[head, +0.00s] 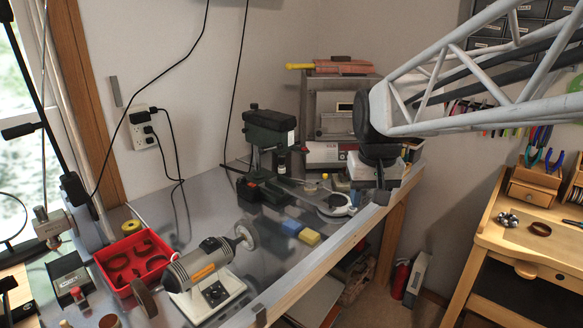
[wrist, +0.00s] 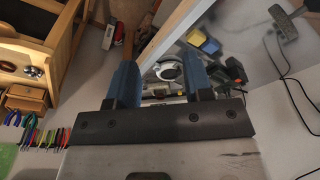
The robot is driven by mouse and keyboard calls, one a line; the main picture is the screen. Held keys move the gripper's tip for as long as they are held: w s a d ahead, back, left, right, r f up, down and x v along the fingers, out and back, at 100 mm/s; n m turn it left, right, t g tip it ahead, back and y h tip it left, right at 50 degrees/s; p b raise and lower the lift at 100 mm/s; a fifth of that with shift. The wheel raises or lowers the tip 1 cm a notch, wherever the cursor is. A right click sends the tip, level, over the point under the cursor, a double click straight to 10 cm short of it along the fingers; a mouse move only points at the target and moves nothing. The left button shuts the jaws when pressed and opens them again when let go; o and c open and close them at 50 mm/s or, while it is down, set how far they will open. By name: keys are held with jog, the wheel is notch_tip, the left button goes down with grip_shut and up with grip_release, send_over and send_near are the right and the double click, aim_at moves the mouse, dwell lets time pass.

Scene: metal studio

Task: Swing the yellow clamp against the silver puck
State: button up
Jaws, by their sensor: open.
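My gripper (head: 377,182) hangs above the far right part of the metal bench, near its wooden front edge. In the wrist view its two blue fingers (wrist: 158,68) stand wide apart with nothing held between them. A round silver-white fixture (head: 334,206) lies on the bench just left of my gripper, and it shows between the fingers in the wrist view (wrist: 168,71). The silver puck seems to be in it, but I cannot make out its outline. A small yellow part (head: 325,177) stands behind the fixture; I cannot tell whether it is the yellow clamp.
A blue block (head: 292,227) and a yellow block (head: 309,238) lie left of the fixture. A green drill press (head: 268,145) stands behind them. A bench grinder (head: 203,265) and red tray (head: 128,262) are at the left. A boxy machine (head: 325,152) stands behind.

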jog(key=w, duration=1.1)
jog(key=g, duration=0.2)
send_over(322, 181)
jog(key=d, duration=0.1)
jog(key=f, duration=1)
jog(key=shift+w+d, duration=0.2)
jog(key=shift+w, duration=0.05)
jog(key=shift+w+f, duration=0.3)
jog(key=shift+w, duration=0.2)
jog(key=shift+f, duration=0.15)
jog(key=shift+f, duration=3.75)
jog(key=shift+c, duration=0.4)
